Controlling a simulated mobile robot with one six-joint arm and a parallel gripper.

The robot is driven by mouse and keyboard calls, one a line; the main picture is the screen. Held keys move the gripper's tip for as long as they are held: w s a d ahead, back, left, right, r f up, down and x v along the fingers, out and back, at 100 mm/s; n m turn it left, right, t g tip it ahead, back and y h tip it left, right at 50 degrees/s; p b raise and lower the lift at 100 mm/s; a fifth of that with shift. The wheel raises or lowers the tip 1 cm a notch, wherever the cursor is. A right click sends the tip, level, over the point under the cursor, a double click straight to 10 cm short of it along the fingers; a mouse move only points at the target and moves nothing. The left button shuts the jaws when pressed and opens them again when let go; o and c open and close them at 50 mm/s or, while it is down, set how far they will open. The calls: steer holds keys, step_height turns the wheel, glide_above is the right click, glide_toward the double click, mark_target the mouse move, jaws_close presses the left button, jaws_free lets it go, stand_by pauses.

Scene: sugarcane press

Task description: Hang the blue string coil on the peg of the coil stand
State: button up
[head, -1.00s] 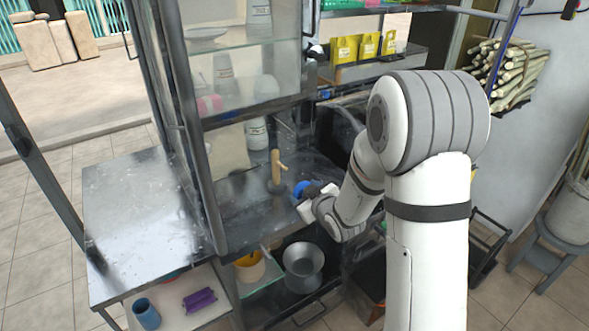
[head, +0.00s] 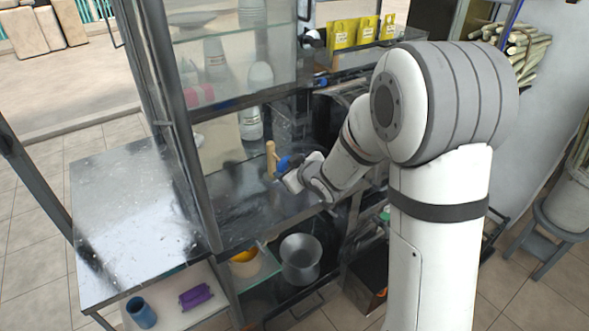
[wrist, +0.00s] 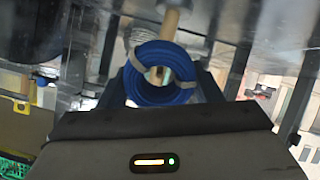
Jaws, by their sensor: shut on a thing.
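The blue string coil (wrist: 140,88) is a thick ring with pale bands, held between the fingers of my gripper (wrist: 162,78). In the head view the coil (head: 284,163) is a small blue patch at the tip of my gripper (head: 290,172), partly hidden by it. The coil stand (head: 271,157) is a wooden post just left of the coil, with its base hidden. In the wrist view the stand's wood (wrist: 172,22) shows behind the coil and through its hole. I cannot tell whether the peg is inside the ring.
A metal counter (head: 235,200) lies under the stand. A glass cabinet frame (head: 190,165) rises left of it. White bottles (head: 250,122) stand behind the post. Yellow packets (head: 342,33) sit on a shelf at the back. A metal pot (head: 300,258) is on the shelf below.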

mark_target(277, 157)
steer(key=shift+w+a+f+p, duration=0.15)
steer(key=shift+w+a, duration=0.3)
steer(key=shift+w, duration=0.25)
steer(key=shift+w+a+p, duration=0.1)
steer(key=shift+w+a, duration=0.4)
steer(key=shift+w, duration=0.25)
steer(key=shift+w+a+f+p, duration=0.15)
steer(key=shift+w+a, duration=0.3)
steer(key=shift+w, duration=0.25)
steer(key=shift+w+a+f+b, duration=0.35)
steer(key=shift+w+b, duration=0.15)
steer(key=shift+s+f+b, duration=0.1)
steer(key=shift+f+b, duration=0.15)
steer(key=shift+b, duration=0.05)
steer(key=o, duration=0.8)
steer(key=shift+w+a, duration=0.1)
steer(key=shift+w, duration=0.15)
steer(key=shift+o, duration=0.9)
steer(key=shift+r, duration=0.1)
